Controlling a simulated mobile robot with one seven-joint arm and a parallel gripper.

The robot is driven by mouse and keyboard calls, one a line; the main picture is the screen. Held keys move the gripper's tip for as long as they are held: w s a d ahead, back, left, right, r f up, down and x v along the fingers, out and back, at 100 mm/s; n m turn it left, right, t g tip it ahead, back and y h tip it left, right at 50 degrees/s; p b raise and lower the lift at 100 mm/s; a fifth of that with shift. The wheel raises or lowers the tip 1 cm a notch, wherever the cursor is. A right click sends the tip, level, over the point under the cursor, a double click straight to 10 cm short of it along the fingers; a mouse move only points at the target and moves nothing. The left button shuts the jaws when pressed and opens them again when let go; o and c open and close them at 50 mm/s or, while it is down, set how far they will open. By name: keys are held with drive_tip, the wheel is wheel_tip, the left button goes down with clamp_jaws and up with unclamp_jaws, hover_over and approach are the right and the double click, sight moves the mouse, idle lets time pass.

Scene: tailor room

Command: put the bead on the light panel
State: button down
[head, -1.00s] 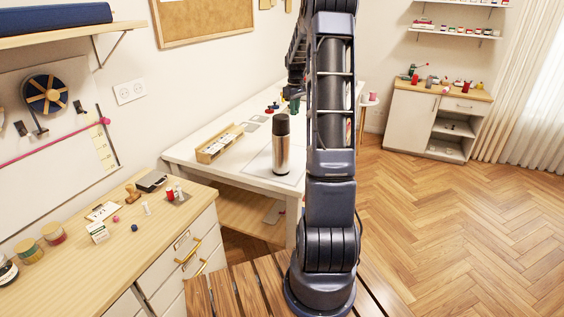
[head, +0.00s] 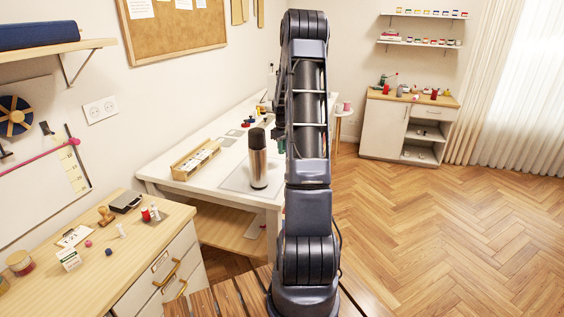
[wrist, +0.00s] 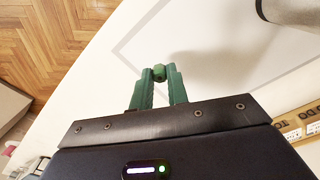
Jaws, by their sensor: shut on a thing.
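The bead (wrist: 159,73) is small, dark green and rounded. My gripper (wrist: 160,76) is shut on it, with the bead between the tips of the green fingers in the wrist view. A pale rectangle with a thin grey border, which looks like the light panel (wrist: 215,22), lies flat on the white table beyond the fingertips. In the head view the panel (head: 236,180) lies at the table's near end, partly under a steel flask. There my arm hides most of the gripper and the bead. The gap between bead and table is hard to judge.
A wooden-topped drawer unit (head: 140,255) stands at left. Floor at right is clear.

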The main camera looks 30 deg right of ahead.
sight(282, 166)
drive_tip(key=shift+f, duration=3.35)
drive_tip(key=shift+f, duration=0.1)
drive_tip(key=c, duration=1.4)
unclamp_jaws()
drive_tip(key=shift+o, duration=0.2)
wheel_tip(282, 166, up, 12)
drive_tip(key=shift+f, duration=0.2)
drive_tip(key=shift+r, duration=0.35)
